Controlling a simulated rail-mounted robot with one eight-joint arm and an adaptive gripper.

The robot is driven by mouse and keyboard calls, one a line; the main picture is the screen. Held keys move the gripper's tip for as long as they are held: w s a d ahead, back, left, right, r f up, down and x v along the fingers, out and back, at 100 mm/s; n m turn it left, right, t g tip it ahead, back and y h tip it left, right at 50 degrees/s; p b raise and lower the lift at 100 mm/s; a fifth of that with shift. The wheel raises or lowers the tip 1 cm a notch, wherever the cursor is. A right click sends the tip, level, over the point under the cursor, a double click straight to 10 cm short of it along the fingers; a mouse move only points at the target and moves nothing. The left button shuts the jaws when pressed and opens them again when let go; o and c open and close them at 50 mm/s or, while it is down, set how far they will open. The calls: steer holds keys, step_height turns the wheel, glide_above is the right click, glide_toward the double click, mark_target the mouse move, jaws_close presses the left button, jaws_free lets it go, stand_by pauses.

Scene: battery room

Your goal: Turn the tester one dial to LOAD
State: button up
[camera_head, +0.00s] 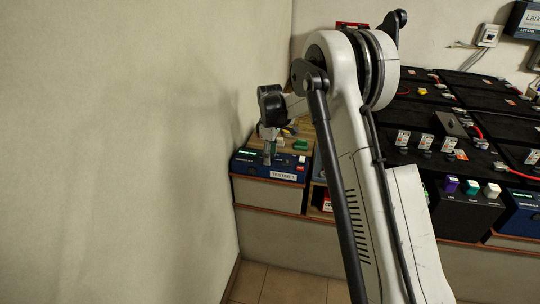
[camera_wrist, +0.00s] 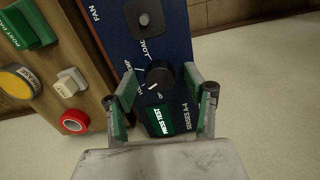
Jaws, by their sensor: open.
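Tester one (camera_head: 246,166) is a dark blue box on a wooden ledge by the left wall, labelled TESTER 1 in the head view. In the wrist view its blue face (camera_wrist: 113,42) fills the upper middle. The black round dial (camera_wrist: 160,75) sits on this face, with a pale mark at its lower left. The word LOAD is printed just above the dial in this view. My gripper (camera_wrist: 160,78) is open, with one green-padded finger on each side of the dial. I cannot tell whether the fingers touch it. My gripper (camera_head: 270,150) is above the tester in the head view.
A grey knob (camera_wrist: 144,19) and a lit green PRESS TEST display (camera_wrist: 158,121) flank the dial. A wooden panel at left bears a green block (camera_wrist: 33,24), a yellow button (camera_wrist: 18,82), a white switch (camera_wrist: 69,82) and a red ring (camera_wrist: 74,122). Black batteries (camera_head: 460,160) stand at right.

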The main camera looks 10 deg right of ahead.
steer(key=shift+c, duration=0.2)
steer(key=c, duration=1.1)
steer(key=shift+m, duration=0.3)
steer(key=m, duration=0.4)
steer(key=shift+m+b, duration=0.3)
steer(key=m, duration=0.4)
steer(key=shift+m, duration=0.3)
steer(key=m, duration=0.5)
steer(key=shift+b, duration=0.35)
steer(key=m, duration=0.5)
